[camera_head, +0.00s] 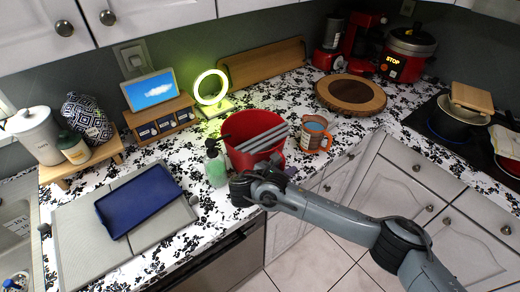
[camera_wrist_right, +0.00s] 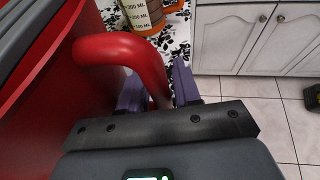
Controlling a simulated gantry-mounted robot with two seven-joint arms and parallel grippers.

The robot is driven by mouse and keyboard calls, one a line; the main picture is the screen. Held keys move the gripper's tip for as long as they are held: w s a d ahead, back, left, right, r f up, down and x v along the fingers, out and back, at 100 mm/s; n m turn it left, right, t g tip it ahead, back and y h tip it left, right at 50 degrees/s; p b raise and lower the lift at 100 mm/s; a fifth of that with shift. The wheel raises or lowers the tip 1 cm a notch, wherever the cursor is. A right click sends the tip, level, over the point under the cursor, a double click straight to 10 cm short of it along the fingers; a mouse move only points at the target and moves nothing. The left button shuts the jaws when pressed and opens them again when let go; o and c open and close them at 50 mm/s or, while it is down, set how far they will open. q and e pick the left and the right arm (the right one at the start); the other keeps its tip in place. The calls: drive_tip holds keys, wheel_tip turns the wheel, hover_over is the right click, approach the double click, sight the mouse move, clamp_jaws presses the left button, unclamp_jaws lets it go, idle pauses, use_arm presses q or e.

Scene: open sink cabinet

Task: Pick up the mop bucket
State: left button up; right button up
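The mop bucket (camera_head: 243,128) is red, with grey slats across its top. It stands upright on the counter, in the middle of the head view. Its red wall (camera_wrist_right: 45,120) fills the left of the right wrist view, and its curved red handle (camera_wrist_right: 120,50) reaches between my right gripper's fingers. My right gripper (camera_head: 282,172) is at the bucket's near side. In the right wrist view its two purple fingers (camera_wrist_right: 159,92) sit close on either side of the handle, with little gap showing. My left gripper is not in view.
A green soap bottle (camera_head: 215,163) stands just left of the bucket. An orange-handled measuring jug (camera_head: 314,134) stands close on its right. A round wooden board (camera_head: 350,94) lies behind the jug. A blue tray (camera_head: 143,199) lies on the left. Cabinet doors (camera_head: 375,182) are below.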

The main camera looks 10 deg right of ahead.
drive_tip(key=shift+s+a, duration=0.1)
drive_tip(key=shift+c, duration=0.2)
clamp_jaws()
drive_tip(key=shift+r, duration=0.2)
